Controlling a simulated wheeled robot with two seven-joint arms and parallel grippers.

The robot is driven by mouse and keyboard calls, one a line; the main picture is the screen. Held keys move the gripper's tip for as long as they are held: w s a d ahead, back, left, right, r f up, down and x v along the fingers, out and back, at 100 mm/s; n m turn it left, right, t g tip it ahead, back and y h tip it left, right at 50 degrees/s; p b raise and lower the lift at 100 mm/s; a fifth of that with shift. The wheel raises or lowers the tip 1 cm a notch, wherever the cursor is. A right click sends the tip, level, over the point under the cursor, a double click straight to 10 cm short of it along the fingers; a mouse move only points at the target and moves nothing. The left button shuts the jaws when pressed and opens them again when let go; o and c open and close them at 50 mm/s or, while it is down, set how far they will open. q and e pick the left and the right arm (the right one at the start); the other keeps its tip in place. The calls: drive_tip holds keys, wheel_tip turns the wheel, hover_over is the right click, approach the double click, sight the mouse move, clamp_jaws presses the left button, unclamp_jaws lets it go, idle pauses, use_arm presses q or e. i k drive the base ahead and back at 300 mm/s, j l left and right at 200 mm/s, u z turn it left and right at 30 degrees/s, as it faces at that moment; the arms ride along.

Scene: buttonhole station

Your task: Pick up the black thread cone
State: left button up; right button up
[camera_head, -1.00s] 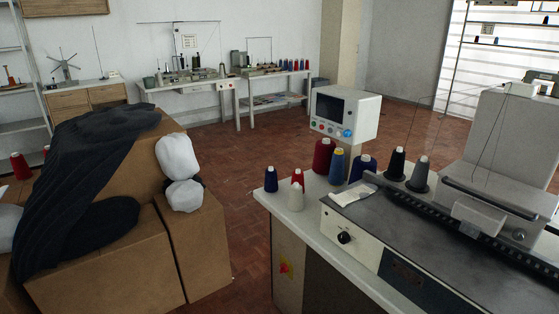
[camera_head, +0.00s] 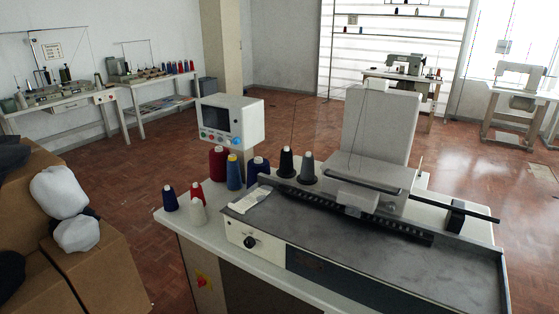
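A black thread cone (camera_head: 286,163) stands upright on the machine table, behind the grey machine bed. A dark grey cone (camera_head: 307,168) stands close to its right. A blue cone (camera_head: 258,170) stands to its left. Neither of my grippers is in view.
Red (camera_head: 219,164), blue and white cones stand on the left part of the white table (camera_head: 180,222), with a monitor (camera_head: 231,120) behind them. The knitting machine (camera_head: 370,250) fills the table's front and right. Cardboard boxes (camera_head: 105,275) stand at left. Red tiled floor (camera_head: 150,190) lies free between.

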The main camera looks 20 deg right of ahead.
sight(285, 168)
drive_tip(key=i+j+z, duration=0.1)
drive_tip(key=z, duration=0.5)
drive_tip(key=i+j+z, duration=0.15)
drive_tip(key=j, duration=0.2)
drive_tip(key=i+j+z, duration=0.15)
drive_tip(key=j, duration=0.25)
drive_tip(key=i+j+z, duration=0.15)
drive_tip(key=j, duration=0.25)
drive_tip(key=j+z, duration=0.15)
drive_tip(key=j, duration=0.25)
drive_tip(key=i+j+z, duration=0.1)
drive_tip(key=j, duration=0.3)
